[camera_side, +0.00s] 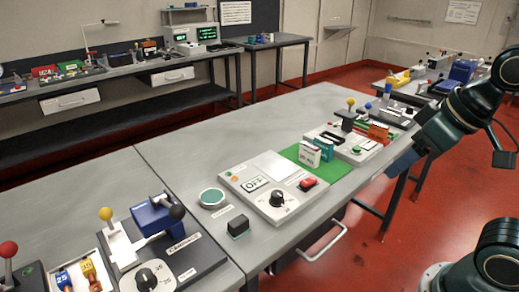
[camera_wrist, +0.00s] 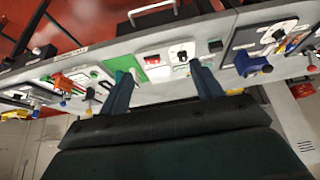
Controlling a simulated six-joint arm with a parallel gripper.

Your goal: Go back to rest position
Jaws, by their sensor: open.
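My gripper (camera_side: 396,168) is at the right of the side view, beside the near long edge of the work table and apart from it. In the wrist view my gripper (camera_wrist: 161,68) has its two fingers spread wide, with nothing held between them. A control panel (camera_side: 262,207) with an "OFF" display, a red switch (camera_side: 308,183) and a black knob (camera_side: 277,198) sits on the table (camera_side: 220,145).
A second panel (camera_side: 345,146) with an orange block (camera_side: 378,132) and a yellow-knobbed lever (camera_side: 350,110) lies farther along the table. A blue clamp device (camera_side: 160,215) is at front left. A drawer handle (camera_side: 325,243) juts from the table's side.

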